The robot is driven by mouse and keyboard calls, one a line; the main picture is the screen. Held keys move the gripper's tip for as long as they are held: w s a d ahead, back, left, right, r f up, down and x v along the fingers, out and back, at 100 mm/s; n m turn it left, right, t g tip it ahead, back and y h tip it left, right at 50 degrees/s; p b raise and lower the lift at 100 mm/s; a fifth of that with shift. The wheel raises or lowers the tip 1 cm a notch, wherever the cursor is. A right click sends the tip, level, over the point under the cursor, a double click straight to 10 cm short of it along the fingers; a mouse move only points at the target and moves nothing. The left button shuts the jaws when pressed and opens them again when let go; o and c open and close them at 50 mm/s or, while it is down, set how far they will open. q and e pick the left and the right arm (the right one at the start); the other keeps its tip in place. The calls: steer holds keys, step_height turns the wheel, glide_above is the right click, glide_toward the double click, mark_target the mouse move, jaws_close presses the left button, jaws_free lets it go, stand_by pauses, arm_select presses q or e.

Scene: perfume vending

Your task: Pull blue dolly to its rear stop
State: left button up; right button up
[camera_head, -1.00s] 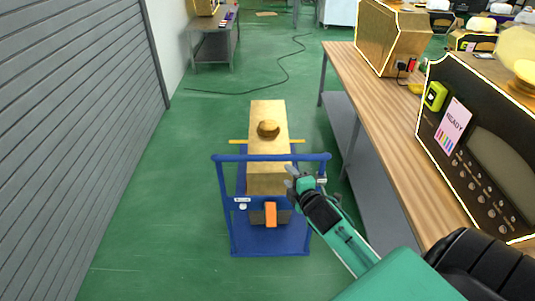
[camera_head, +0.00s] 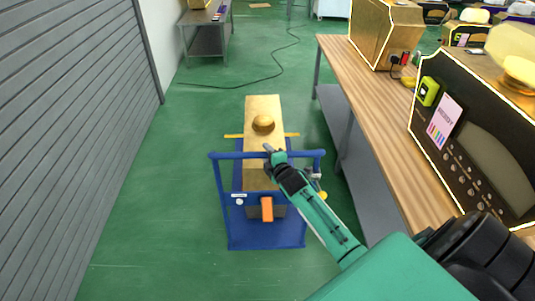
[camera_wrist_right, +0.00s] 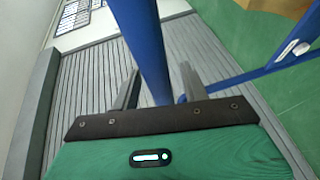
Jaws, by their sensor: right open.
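The blue dolly (camera_head: 233,233) stands on the green floor, its upright handle frame nearest me. It carries a tall gold box (camera_head: 263,105) with a round gold knob (camera_head: 263,123) on top. My right gripper (camera_head: 269,150) is at the middle of the dolly's top handle bar (camera_head: 229,155). In the right wrist view, the open fingers (camera_wrist_right: 160,88) lie on either side of the blue bar (camera_wrist_right: 143,40), which passes between them without being clamped. Contact cannot be told. My left gripper is not in view.
A wooden workbench (camera_head: 360,105) with gold and black machines runs along the right, close to my right arm. A grey slatted wall (camera_head: 75,110) is on the left. A black cable (camera_head: 280,65) lies on the floor beyond the dolly.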

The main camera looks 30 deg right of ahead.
steer(key=shift+w, duration=0.15)
jaws_close()
